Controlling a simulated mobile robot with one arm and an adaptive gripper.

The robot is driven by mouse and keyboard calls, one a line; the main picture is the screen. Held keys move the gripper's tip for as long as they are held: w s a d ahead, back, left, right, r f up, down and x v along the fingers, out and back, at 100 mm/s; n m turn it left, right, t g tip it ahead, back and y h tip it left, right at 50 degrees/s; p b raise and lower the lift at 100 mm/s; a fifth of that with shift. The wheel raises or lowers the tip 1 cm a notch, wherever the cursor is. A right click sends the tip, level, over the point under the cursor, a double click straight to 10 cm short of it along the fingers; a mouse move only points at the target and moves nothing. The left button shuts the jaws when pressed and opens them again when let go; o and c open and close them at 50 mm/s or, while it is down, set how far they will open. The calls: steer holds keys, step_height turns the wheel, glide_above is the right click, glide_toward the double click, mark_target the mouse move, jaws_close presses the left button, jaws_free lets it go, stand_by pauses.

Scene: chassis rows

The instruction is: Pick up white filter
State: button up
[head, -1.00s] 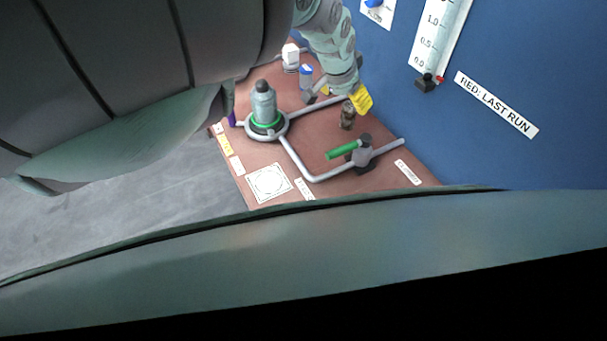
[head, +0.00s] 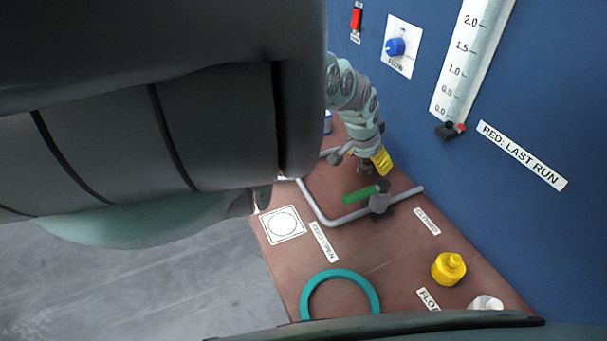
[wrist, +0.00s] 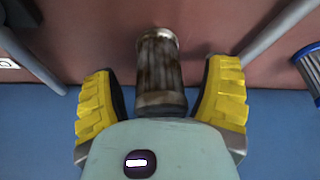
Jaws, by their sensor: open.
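My gripper (wrist: 162,75) is open in the wrist view, with its yellow fingers on either side of a grimy, brown-stained ribbed filter (wrist: 159,65). Gaps show between the filter and both fingers. In the head view my gripper (head: 381,161) is low over the reddish-brown deck, and the stained filter (head: 364,167) is partly hidden beside it. A pleated pale filter with a blue rim (wrist: 311,68) is at the right edge of the wrist view. No plainly white filter is clear; a white part (head: 487,303) at the deck's near right is cut off by my body.
Grey pipes (head: 322,213) and a green-handled valve (head: 379,200) lie close to my gripper. A blue wall with a gauge (head: 473,55) rises behind. A yellow part (head: 448,268) and a teal ring (head: 340,275) are on the near deck. My arm hides much of the left.

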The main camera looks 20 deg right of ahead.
steer(key=shift+f, duration=0.2)
steer(key=shift+c, duration=0.3)
steer(key=c, duration=1.2)
